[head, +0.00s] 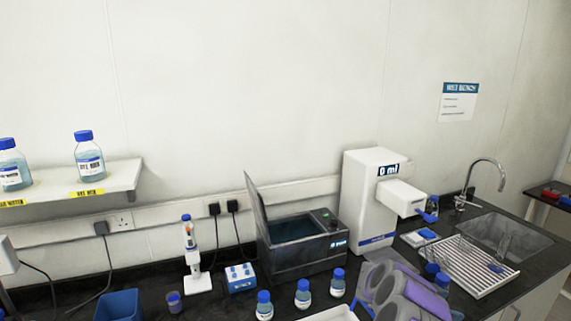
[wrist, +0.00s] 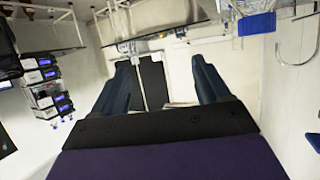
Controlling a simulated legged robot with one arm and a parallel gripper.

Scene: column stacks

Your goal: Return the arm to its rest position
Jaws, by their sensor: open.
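My gripper (wrist: 161,62) shows in the wrist view. Its two dark blue fingers stand wide apart with nothing held between them. Beyond the fingers are a pale wall and a dark upright panel (wrist: 153,82), with no object close to the fingertips. The wrist picture appears tilted or upside down. In the head view, grey and purple parts of my arm are at the bottom, right of centre, in front of the bench. I cannot make out the fingers there.
The dark bench holds several blue-capped bottles (head: 302,293), an open water bath (head: 300,258), a white dispenser (head: 365,200), a pipette stand (head: 198,280) and a blue bin (head: 119,305). A drying rack (head: 468,268) and sink (head: 505,236) are at right. A shelf (head: 120,181) with bottles is at left.

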